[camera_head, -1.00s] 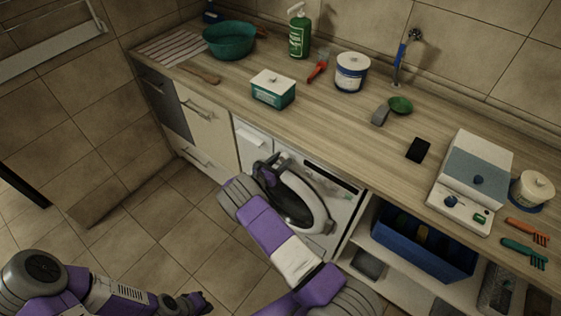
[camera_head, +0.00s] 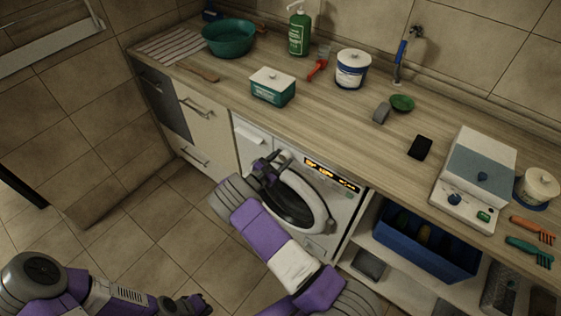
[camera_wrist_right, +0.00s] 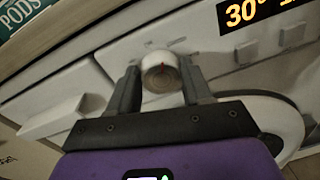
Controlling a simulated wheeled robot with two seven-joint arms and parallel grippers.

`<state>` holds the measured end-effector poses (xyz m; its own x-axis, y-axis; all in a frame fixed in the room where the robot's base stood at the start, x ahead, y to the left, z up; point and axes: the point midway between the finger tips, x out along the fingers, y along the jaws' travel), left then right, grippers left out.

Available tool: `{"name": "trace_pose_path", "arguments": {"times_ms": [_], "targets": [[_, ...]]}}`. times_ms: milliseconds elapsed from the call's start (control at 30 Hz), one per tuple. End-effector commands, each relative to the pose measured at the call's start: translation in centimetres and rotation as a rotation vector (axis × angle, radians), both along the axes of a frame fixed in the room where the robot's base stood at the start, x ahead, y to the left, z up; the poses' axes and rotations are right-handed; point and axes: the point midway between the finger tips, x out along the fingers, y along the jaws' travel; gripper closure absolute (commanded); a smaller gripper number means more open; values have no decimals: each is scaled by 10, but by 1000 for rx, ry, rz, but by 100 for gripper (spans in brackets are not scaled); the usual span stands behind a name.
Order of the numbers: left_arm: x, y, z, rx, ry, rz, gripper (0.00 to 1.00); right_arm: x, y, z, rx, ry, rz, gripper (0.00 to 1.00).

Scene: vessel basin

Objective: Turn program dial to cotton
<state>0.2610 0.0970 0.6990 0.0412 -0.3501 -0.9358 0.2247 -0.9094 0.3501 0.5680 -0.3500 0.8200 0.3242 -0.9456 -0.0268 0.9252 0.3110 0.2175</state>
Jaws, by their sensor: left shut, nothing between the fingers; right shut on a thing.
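The washing machine (camera_head: 338,212) stands under the counter, with a lit orange display (camera_head: 325,172) on its front panel. In the right wrist view the display (camera_wrist_right: 255,12) reads "30°", and the rest is cut off. The round, pale program dial (camera_wrist_right: 162,76) has a red mark near its top. My right gripper (camera_wrist_right: 160,85) has a finger on each side of the dial and is shut on it. In the head view my right gripper (camera_head: 266,168) is at the panel and hides the dial. My left gripper (camera_head: 192,304) is shut and empty, low over the floor.
The detergent drawer (camera_wrist_right: 60,118) is left of the dial. The round door (camera_head: 310,212) is below my right gripper. The counter (camera_head: 330,120) overhangs, bearing a teal box (camera_head: 272,88) near its front edge. A blue crate (camera_head: 425,245) sits on the shelf to the right.

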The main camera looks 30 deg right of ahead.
Motion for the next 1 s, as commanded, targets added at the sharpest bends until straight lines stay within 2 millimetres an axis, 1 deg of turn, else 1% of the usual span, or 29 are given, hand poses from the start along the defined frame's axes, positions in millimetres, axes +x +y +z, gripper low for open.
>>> {"name": "trace_pose_path", "arguments": {"times_ms": [33,200,500,700,1000], "targets": [[0,0,-4,0,0,0,100,-1,0,-2,16,-36,0,81],[0,0,-9,0,0,0,100,-1,0,-2,65,-153,-1,81],[0,0,-15,0,0,0,100,-2,0,-1,124,-293,-2,81],[0,0,-17,0,0,0,100,-2,0,-2,141,-332,-2,81],[0,0,-17,0,0,0,100,-2,0,-2,145,-341,-1,81]]}}
